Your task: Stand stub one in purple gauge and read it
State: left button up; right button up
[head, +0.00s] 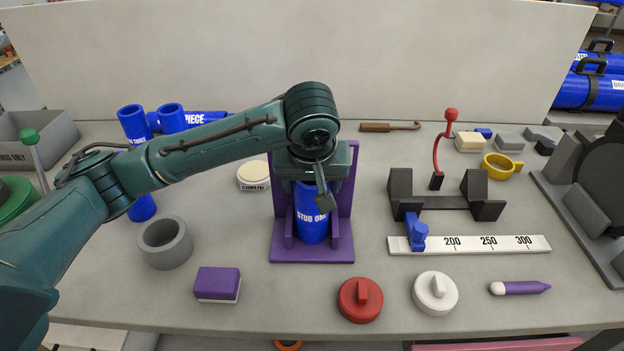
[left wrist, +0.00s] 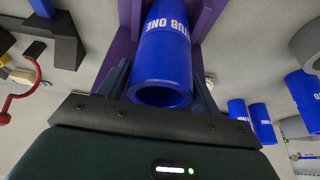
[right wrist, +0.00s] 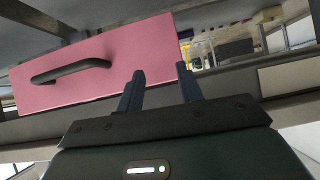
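Stub one (head: 312,220), a blue tube with white lettering, stands upright in the purple gauge (head: 283,254), between its low side guides and in front of its back plate. My left gripper (head: 316,183) is over the stub's top and hides it in the head view. In the left wrist view, the stub's open end (left wrist: 165,72) lies between the two fingers, which are very close to its sides; whether they press on it cannot be told. My right gripper (right wrist: 160,88) is open and empty, facing a pink drawer front (right wrist: 100,70). The gauge's scale is hidden.
A grey ring (head: 165,243) and a purple-white block (head: 218,284) lie left of the gauge. Red (head: 360,300) and white (head: 435,293) knobbed discs lie in front. A white ruler (head: 470,245) with a blue slider and a black cradle (head: 455,203) stand to the right.

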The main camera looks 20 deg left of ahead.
pick_arm(q)
jog(key=shift+o, duration=1.3)
pick_arm(e)
jog(key=shift+f, duration=0.1)
pick_arm(q)
jog(key=shift+r, duration=0.1)
pick_arm(e)
jog(key=shift+s, duration=0.15)
pick_arm(q)
jog(key=p+v, duration=0.1)
jog(key=v, duration=1.1)
pick_arm(e)
jog(key=shift+d, duration=0.2)
jog(key=shift+r, duration=0.2)
